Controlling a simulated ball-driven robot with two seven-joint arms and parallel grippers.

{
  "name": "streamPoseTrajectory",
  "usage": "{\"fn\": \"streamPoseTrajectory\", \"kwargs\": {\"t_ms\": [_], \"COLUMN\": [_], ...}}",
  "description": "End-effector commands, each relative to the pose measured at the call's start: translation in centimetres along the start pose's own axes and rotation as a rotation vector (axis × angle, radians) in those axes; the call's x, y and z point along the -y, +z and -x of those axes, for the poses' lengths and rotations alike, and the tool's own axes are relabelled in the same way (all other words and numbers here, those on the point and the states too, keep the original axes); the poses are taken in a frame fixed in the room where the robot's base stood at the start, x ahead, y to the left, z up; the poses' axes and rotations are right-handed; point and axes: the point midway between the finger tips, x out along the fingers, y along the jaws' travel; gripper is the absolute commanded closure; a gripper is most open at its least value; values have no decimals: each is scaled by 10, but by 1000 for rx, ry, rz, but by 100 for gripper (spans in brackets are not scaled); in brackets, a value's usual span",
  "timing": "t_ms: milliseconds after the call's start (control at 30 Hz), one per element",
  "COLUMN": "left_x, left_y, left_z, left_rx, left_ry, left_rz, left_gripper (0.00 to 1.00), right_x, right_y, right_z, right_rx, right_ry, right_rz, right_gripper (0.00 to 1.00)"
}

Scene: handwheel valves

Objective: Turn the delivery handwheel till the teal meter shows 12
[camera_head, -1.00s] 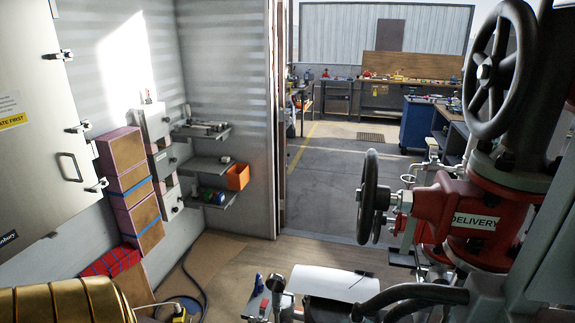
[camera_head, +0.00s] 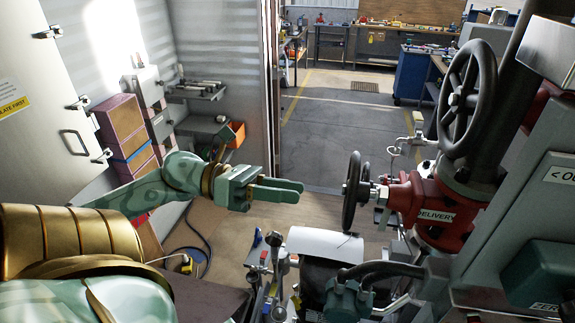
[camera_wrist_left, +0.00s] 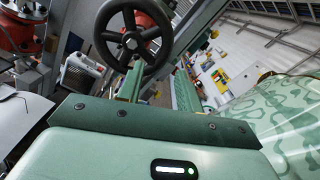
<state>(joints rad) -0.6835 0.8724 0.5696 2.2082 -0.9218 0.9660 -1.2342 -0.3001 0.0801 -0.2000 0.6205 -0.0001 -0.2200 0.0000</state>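The delivery handwheel (camera_head: 351,190) is black and seen nearly edge-on, on a red valve body with the label DELIVERY (camera_head: 436,215). My left gripper (camera_head: 302,190) is left of the wheel, pointing right at it, with a gap between. In the left wrist view the two green fingers (camera_wrist_left: 160,85) stand apart with nothing held. A spoked black wheel (camera_wrist_left: 133,38), apparently the delivery one, is ahead of them. A teal housing (camera_head: 545,275) is cut by the right edge; I cannot tell if it is the meter, and no reading is visible. My right gripper is not in view.
A larger black handwheel (camera_head: 466,98) stands above and right of the delivery valve. Dark pipes and fittings (camera_head: 385,268) and a white sheet (camera_head: 325,243) lie below the wheel. Shelves (camera_head: 197,90) are on the left wall. The floor beyond the doorway (camera_head: 330,130) is clear.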

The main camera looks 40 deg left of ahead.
Motion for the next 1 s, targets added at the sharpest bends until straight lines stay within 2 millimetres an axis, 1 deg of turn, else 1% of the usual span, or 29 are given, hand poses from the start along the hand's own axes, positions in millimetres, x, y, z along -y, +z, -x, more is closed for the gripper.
{"fn": "streamPoseTrajectory", "kwargs": {"t_ms": [67,267,767,900,1000], "left_x": [7,7,8,9,8], "left_y": [2,1,1,2,0], "left_z": [-4,-17,-77,-93,-94], "left_rx": [-17,-17,-14,-13,-14], "left_ry": [-17,-21,-18,-17,-15], "left_rz": [-24,-26,-25,-24,-21], "left_gripper": [64,64,64,64,64], "right_x": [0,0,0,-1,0], "right_y": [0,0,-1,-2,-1], "right_z": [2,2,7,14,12], "right_rx": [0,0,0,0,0], "right_ry": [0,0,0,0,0], "right_rz": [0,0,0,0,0], "right_gripper": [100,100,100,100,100]}}
